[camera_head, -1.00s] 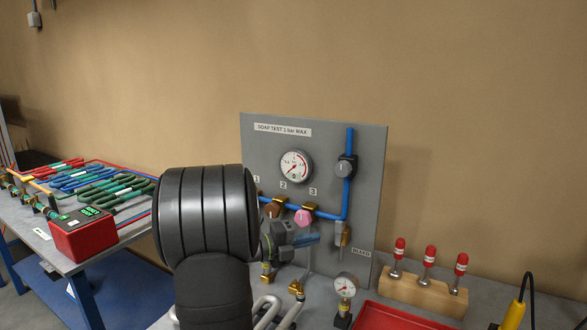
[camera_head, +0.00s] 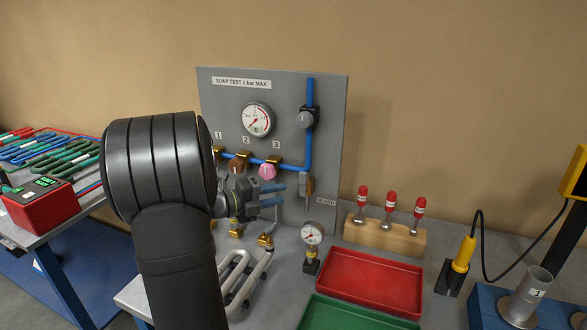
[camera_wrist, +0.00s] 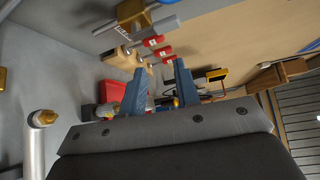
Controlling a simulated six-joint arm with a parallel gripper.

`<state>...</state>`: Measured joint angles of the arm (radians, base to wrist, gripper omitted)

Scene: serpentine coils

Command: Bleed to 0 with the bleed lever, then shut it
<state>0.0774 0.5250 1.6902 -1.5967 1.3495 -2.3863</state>
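In the wrist view my gripper (camera_wrist: 160,85) also shows open and empty. A gold-coloured fitting, perhaps the bleed valve (camera_wrist: 131,12), shows at the top there. The board's round gauge (camera_head: 257,118) faces me; its needle is too small to read surely.
A small gauge (camera_head: 312,233) stands below the lever. A red tray (camera_head: 370,282), a green tray (camera_head: 350,314) and a wooden block (camera_head: 385,236) with red-topped tools are to the right. Bent grey tubes (camera_head: 240,275) lie below my gripper. A pink knob (camera_head: 267,171) is close above it.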

